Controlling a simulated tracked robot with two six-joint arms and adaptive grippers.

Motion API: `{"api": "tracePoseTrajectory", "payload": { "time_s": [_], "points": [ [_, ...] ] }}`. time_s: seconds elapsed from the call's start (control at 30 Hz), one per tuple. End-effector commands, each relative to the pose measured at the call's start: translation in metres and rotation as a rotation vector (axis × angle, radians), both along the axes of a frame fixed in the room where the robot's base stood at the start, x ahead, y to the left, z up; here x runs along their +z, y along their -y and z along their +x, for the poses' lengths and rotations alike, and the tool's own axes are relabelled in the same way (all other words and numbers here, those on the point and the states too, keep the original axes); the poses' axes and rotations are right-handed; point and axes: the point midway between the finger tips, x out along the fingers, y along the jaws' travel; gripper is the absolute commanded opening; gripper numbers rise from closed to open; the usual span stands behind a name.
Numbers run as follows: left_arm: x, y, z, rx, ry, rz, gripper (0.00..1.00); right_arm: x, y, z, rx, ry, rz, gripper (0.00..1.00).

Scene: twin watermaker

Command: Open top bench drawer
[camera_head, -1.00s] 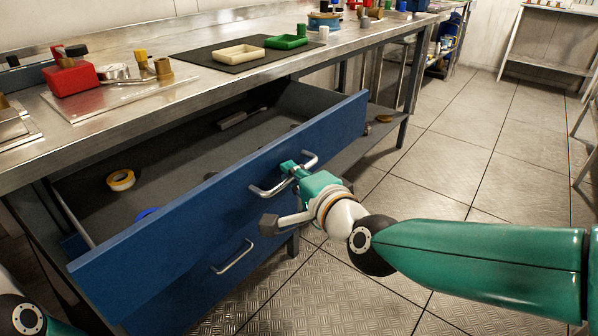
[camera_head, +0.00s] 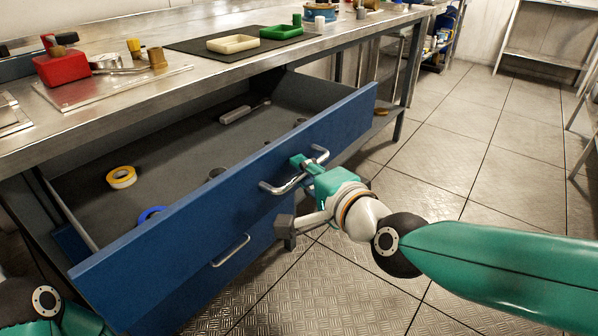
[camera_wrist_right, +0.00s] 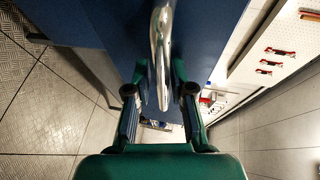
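The top bench drawer (camera_head: 225,190) is blue and stands pulled well out from under the steel bench (camera_head: 190,85). Its bar handle (camera_head: 275,187) is on the front panel. My right gripper (camera_head: 305,167) is at the handle, its fingers on either side of the bar. In the right wrist view the handle (camera_wrist_right: 161,60) runs between the two fingertips (camera_wrist_right: 160,78); small gaps seem to show, and I cannot tell if they press on it. My left arm shows at the lower left corner; its gripper is out of view.
Inside the drawer lie a yellow tape roll (camera_head: 121,177), a blue ring (camera_head: 152,214) and a grey tool (camera_head: 236,115). A second drawer with its own handle (camera_head: 231,251) is below, shut. Open floor (camera_head: 470,170) lies to the right.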

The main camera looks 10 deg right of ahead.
Motion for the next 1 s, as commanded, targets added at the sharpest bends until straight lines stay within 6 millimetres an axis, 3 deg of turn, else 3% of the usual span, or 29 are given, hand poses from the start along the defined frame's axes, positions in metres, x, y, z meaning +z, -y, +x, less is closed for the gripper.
{"api": "tracePoseTrajectory", "payload": {
  "time_s": [0.27, 0.7, 1.0],
  "points": [
    [0.001, 0.000, 0.000, 0.000, 0.000, 0.000, 0.40, 0.004, 0.005, -0.009, -0.003, 0.004, 0.002, 0.23],
    [0.001, 0.000, 0.000, 0.000, 0.000, 0.000, 0.40, 0.018, 0.031, -0.084, 0.001, 0.004, 0.005, 0.23],
    [0.001, 0.000, 0.000, 0.000, 0.000, 0.000, 0.40, 0.022, 0.039, -0.108, 0.002, 0.000, 0.002, 0.23]
  ]
}}
